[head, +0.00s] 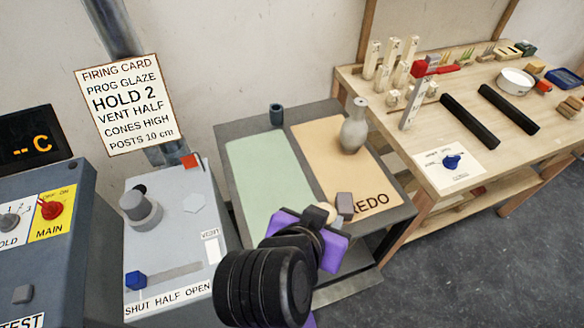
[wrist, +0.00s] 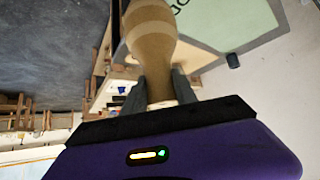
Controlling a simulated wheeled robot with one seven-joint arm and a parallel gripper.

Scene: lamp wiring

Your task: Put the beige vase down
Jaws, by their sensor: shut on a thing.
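My gripper (wrist: 158,88) is shut on the beige vase (wrist: 150,30); its two grey fingers press on the vase's narrow part in the wrist view, and the wider rounded part extends away from me. In the head view only a small beige piece of the vase (head: 326,211) shows; my purple gripper body hides the rest. The gripper is over the front part of the dark table (head: 230,190). I cannot tell how high the vase is above it. The table has a green mat (head: 268,170) on the left and a tan mat (head: 325,150) marked REDO on the right.
A pale grey vase (head: 355,130) stands on the tan mat's far right part. A small dark cup (head: 276,115) stands behind the green mat. The visible green mat is clear. A wooden workbench (head: 440,170) with parts is to the right, and a grey control box (head: 170,235) to the left.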

